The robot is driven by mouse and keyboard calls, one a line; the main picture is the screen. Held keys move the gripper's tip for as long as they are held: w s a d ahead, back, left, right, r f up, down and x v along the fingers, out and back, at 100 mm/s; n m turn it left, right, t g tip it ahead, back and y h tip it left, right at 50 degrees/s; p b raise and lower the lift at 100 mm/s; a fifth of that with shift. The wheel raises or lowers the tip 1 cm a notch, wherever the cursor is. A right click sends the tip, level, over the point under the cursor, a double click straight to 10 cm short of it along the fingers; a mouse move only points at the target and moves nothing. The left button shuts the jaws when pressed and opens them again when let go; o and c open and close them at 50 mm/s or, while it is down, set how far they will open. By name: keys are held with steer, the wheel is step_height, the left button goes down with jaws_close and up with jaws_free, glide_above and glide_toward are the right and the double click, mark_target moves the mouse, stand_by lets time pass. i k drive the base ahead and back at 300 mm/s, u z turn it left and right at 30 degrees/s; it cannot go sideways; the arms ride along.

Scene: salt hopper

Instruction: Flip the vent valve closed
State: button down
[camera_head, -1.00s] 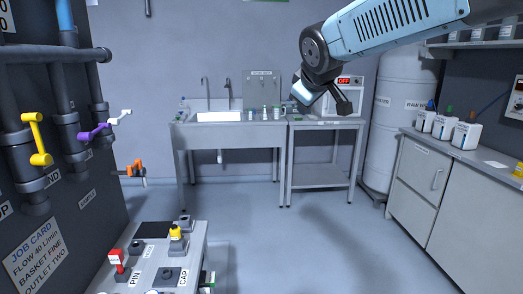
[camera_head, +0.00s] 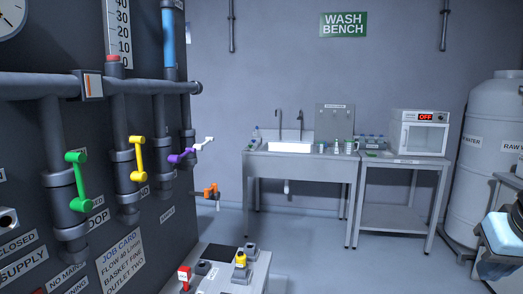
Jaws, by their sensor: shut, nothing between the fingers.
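Several valve handles stand on the dark pipe panel at left. A green handle (camera_head: 77,181) and a yellow handle (camera_head: 137,159) hang upright along their pipes. A purple handle (camera_head: 181,157) and a white handle (camera_head: 204,143) stick out sideways farther along, and an orange handle (camera_head: 210,190) sits lower. I cannot read a vent label, so I cannot tell which handle is the vent valve. My gripper (camera_head: 492,267) is at the right edge, partly cut off, shut and empty, far from the handles.
A low console (camera_head: 256,272) with small coloured items stands in front of the panel. A sink bench (camera_head: 297,160) and a side table with an oven (camera_head: 418,132) line the back wall. A white tank (camera_head: 490,130) stands at right. The middle floor is clear.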

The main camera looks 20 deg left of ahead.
mark_target(199, 147)
steer(key=k, duration=0.6)
steer(key=u, duration=0.3)
steer(key=i, duration=0.55)
steer(key=u, duration=0.4)
steer(key=i, duration=1.25)
steer(key=z, duration=0.4)
